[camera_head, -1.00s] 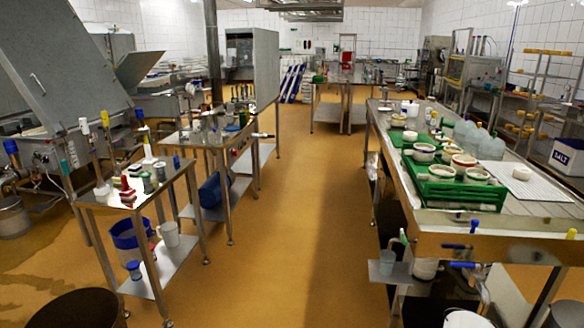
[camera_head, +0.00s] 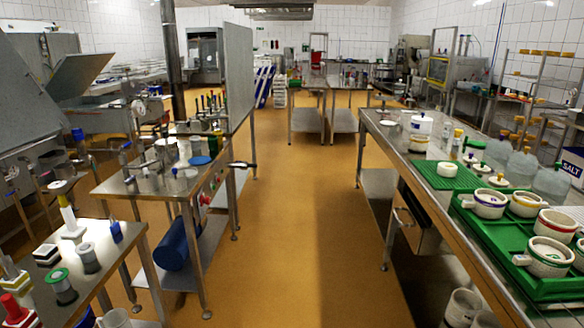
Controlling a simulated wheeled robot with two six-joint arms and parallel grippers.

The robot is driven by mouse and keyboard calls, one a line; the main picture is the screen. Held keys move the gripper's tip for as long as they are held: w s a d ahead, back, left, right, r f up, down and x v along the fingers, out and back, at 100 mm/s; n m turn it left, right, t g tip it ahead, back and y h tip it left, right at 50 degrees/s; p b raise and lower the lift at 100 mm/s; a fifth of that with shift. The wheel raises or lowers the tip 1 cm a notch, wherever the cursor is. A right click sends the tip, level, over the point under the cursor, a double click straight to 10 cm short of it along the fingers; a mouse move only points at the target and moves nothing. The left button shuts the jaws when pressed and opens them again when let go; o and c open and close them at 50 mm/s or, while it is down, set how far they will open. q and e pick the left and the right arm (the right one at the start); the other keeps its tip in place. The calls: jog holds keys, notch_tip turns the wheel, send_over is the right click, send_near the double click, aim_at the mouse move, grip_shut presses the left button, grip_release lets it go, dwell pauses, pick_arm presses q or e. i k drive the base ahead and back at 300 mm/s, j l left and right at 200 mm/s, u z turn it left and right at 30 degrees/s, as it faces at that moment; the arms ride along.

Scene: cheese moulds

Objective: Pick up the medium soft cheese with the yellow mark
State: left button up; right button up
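Several white round pots with handles and coloured bands stand in a green crate (camera_head: 470,232) on the long steel table at the right. One pot (camera_head: 527,207) seems to have a yellowish band. Near it are a purple-banded pot (camera_head: 489,205), a red-banded pot (camera_head: 556,225) and a green-banded pot (camera_head: 547,260). A plain white round piece (camera_head: 447,169) sits on a flat green mat behind the crate. Which of these is the medium soft cheese, I cannot tell. Neither of my grippers is in view.
The long steel table (camera_head: 400,150) runs along the right. Steel tables with tools (camera_head: 160,185) stand at the left. A clear ochre floor aisle (camera_head: 310,230) lies between them. Clear jugs (camera_head: 520,165) stand behind the crate. A rack (camera_head: 540,90) holds yellow rounds.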

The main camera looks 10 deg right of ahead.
aim_at(447, 170)
jog(key=i+z, duration=0.4)
jog(key=i+j+z, duration=0.1)
jog(key=i+z, duration=0.25)
jog(key=i, duration=0.25)
jog(key=i+j+z, duration=0.2)
jog(key=i+z, duration=0.2)
jog(key=i+j+z, duration=0.4)
jog(key=i, duration=0.1)
